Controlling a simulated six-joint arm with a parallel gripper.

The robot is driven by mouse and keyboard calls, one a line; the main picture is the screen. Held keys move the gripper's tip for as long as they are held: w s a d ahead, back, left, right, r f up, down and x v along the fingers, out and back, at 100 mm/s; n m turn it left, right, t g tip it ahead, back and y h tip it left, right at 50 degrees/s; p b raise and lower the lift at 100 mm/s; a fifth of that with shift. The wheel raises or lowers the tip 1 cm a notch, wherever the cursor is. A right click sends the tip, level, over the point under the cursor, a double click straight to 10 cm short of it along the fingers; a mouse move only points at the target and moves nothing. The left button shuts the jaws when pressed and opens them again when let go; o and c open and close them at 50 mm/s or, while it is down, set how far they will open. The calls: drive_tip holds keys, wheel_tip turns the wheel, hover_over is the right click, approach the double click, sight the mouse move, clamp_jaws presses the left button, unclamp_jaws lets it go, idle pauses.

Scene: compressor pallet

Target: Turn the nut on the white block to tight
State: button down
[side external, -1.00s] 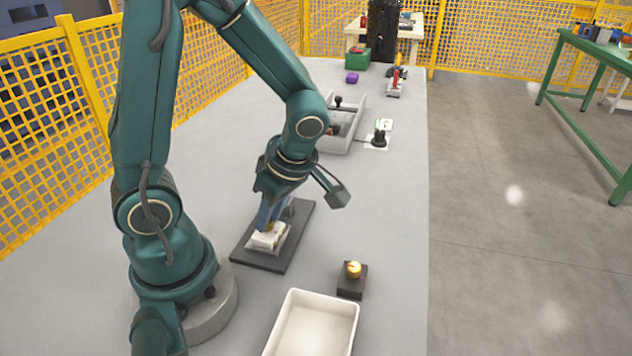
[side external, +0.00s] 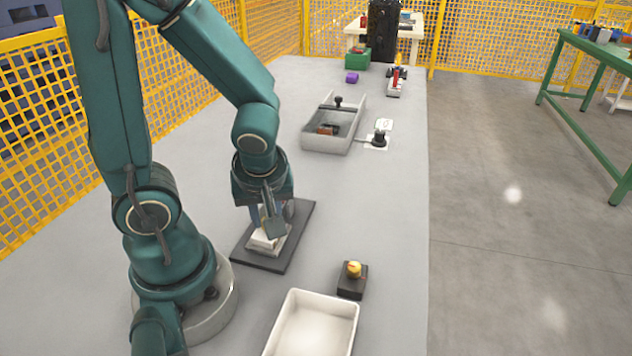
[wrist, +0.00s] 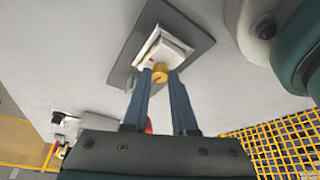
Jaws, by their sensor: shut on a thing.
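The white block (side external: 264,244) sits on a dark flat plate (side external: 299,222) on the table in the side view. In the wrist view the white block (wrist: 172,48) shows beyond my fingertips, with the yellow nut (wrist: 160,77) on its near side. My gripper (wrist: 160,72) is shut on the nut, one blue finger on each side of it. In the side view my gripper (side external: 268,222) points down over the block, and the wrist hides the nut.
A dark block with a yellow knob (side external: 354,269) and a white tray (side external: 313,296) stand at the front right. A grey bin (side external: 318,143) and a black knob on a white base (side external: 380,138) lie farther back.

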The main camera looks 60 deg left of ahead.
idle(0.3)
drive_tip(key=c, duration=0.7)
unclamp_jaws()
drive_tip(key=shift+v, duration=1.95)
drive_tip(key=shift+s+d+r, duration=0.1)
drive_tip(key=shift+d+r, duration=0.15)
drive_tip(key=shift+r, duration=0.35)
